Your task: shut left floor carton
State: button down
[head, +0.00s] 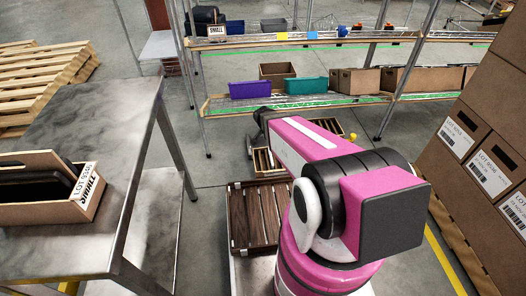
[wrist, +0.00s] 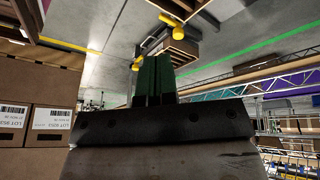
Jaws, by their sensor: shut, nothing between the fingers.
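Two open cartons stand on the floor below the shelf rack in the head view.
A slatted dark wooden crate (head: 257,216) is nearer me. A metal table (head: 75,130) with a carton stands at left. The rack (head: 300,100) holds bins and cartons. Stacked labelled cartons (head: 485,165) block the right. Floor between table and rack is free.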

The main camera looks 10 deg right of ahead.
jog(key=w+a+f+m+t+h, duration=0.1)
jog(key=w+f+m, duration=0.15)
jog(key=f, duration=0.25)
jog(key=w+a+f+m, duration=0.1)
jog(key=w+a+f, duration=0.1)
jog(key=w+f, duration=0.15)
jog(key=m+t, duration=0.3)
jog(key=m, duration=0.1)
send_near(264, 150)
jog(key=d+f, duration=0.1)
jog(key=f, duration=0.2)
jog(key=s+d+f, duration=0.1)
jog(key=shift+d+f, duration=0.35)
jog(key=shift+d, duration=0.05)
jog(key=w, duration=0.3)
jog(key=shift+w, duration=0.15)
jog(key=shift+w+r, duration=0.1)
jog(key=shift+w, duration=0.15)
jog(key=shift+w, duration=0.1)
jog(key=w, duration=2.4)
jog(key=shift+w+d, duration=0.1)
